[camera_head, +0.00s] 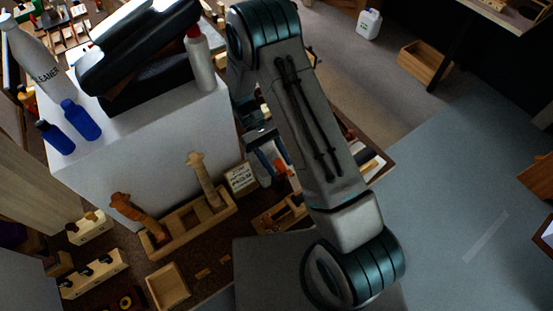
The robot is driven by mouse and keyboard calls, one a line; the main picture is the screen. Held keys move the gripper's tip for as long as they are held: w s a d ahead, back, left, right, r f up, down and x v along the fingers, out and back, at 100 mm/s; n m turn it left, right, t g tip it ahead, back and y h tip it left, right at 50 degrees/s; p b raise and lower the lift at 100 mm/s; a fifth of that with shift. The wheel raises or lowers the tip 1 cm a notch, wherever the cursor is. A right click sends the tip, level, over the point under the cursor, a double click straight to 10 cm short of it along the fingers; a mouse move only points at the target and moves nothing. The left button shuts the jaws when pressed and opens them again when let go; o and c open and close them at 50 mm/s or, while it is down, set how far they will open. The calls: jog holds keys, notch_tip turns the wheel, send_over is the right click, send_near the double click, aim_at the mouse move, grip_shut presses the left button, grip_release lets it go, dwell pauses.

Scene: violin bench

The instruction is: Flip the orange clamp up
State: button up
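A small orange part (280,168), which looks like the orange clamp, shows beside my forearm, low over the bench. Most of it is hidden, and I cannot tell whether it is up or down. My gripper (268,165) is at the end of my arm, right by this orange part and partly behind my own arm link. Its fingertips are too small and dark to make out, so I cannot see whether it is open, shut or touching the clamp.
A wooden rack (188,229) holding violin necks stands left of my gripper, near a small sign (240,177). A white cabinet (150,135) with bottles and a dark case rises behind. An open wooden box (168,287) lies front left. Grey floor (450,200) is clear at right.

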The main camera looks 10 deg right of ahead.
jog(key=shift+r, duration=0.1)
jog(key=r+b, duration=0.1)
jog(key=r, duration=0.3)
jog(key=shift+d, duration=0.2)
jog(key=s+d+r+b, duration=0.2)
jog(key=d+r, duration=0.4)
jog(key=d, duration=0.4)
jog(key=shift+s+d+r, duration=0.4)
jog(key=shift+s, duration=0.3)
